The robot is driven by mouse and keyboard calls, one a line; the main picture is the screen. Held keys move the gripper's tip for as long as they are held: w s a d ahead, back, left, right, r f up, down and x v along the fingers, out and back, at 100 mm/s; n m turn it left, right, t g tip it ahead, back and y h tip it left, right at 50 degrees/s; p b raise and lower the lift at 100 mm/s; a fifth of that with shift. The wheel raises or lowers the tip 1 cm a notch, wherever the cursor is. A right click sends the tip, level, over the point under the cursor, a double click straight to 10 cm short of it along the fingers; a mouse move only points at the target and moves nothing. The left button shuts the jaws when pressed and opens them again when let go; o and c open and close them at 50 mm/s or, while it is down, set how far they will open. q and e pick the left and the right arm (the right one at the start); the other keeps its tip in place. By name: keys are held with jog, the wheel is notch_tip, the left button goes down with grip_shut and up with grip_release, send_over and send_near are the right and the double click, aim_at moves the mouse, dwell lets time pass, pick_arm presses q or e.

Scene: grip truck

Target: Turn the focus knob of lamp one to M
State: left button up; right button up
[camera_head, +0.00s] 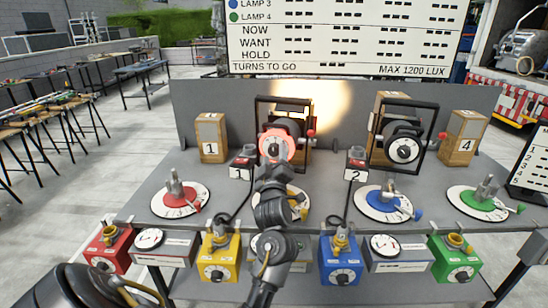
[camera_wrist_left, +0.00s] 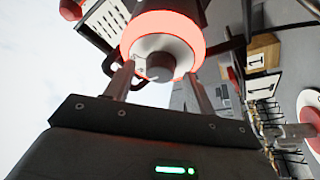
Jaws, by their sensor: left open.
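The left lamp (camera_head: 293,124), behind the switch box labelled 1, has a glowing red-pink ring around a pale dial with a dark centre knob (camera_head: 273,147). In the left wrist view the grey round knob (camera_wrist_left: 160,66) stands out from the pale dial, inside the red ring (camera_wrist_left: 163,28). My left gripper (camera_head: 274,165) is in front of this dial and hides part of the lamp's lower front. In the wrist view its jaws (camera_wrist_left: 160,88) are open, one finger to each side of the knob, with gaps visible. The dial's letters are not readable. My right gripper is not in view.
A second lamp (camera_head: 402,145) with a black frame stands to the right. Switch boxes 1 (camera_head: 241,172) and 2 (camera_head: 355,175) sit before the lamps. Turntables in red (camera_head: 181,200), blue (camera_head: 388,203) and green (camera_head: 484,204) line the bench front. A sign board (camera_head: 345,35) stands behind.

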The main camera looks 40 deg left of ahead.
pick_arm(q)
jog(key=b+v, duration=0.1)
jog(key=v, duration=0.6)
jog(key=shift+b, duration=0.3)
jog(key=shift+a, duration=0.1)
